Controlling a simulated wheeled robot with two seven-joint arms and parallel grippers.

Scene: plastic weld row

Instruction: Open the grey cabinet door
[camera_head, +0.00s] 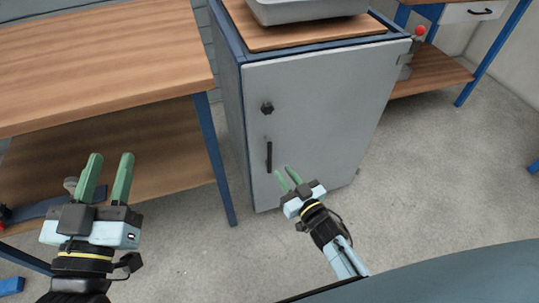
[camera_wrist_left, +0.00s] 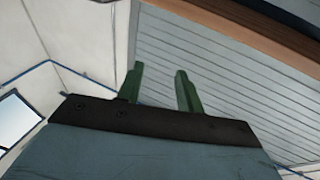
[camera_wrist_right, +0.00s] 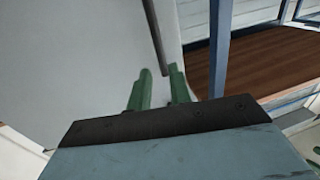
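The grey cabinet door (camera_head: 325,120) is shut, flush in its blue frame. A dark vertical bar handle (camera_head: 268,156) sits near its left edge, with a black knob (camera_head: 267,108) above it. My right gripper (camera_head: 283,178) is open and empty in front of the door, just right of and below the handle. In the right wrist view the handle (camera_wrist_right: 155,45) stands ahead of the right fingertips (camera_wrist_right: 158,70), apparently apart from them. My left gripper (camera_head: 110,160) is open and empty in front of the wooden workbench, away from the cabinet; its fingers also show in the left wrist view (camera_wrist_left: 160,75).
A wooden workbench (camera_head: 110,60) with a lower shelf (camera_head: 150,150) and blue legs stands left of the cabinet. A grey tray (camera_head: 305,8) rests on the cabinet's wooden top (camera_head: 260,35). Another bench with a shelf (camera_head: 430,75) is at the right. The floor (camera_head: 430,170) before the door is clear.

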